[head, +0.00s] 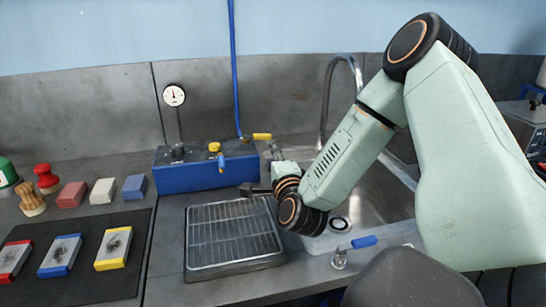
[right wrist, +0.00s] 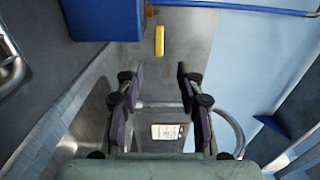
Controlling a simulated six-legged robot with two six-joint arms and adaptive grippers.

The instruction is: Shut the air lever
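A yellow lever (head: 262,136) sticks out to the right near the lower end of the blue hose (head: 234,70), behind the blue box. It points across the hose. In the right wrist view the yellow lever (right wrist: 159,40) lies ahead of the fingertips, between their lines and apart from them. My right gripper (right wrist: 158,76) is open with nothing between its fingers. In the head view the right gripper (head: 250,189) is over the back edge of the wire rack, in front of and below the lever. My left gripper is not in view.
The blue box (head: 190,178) carries a yellow knob (head: 214,147) and a dial gauge (head: 174,95). A sink (head: 372,195) with a curved faucet (head: 329,85) and a blue-handled valve (head: 364,241) lies right. The rack tray (head: 236,265) stands in front. Coloured blocks lie left.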

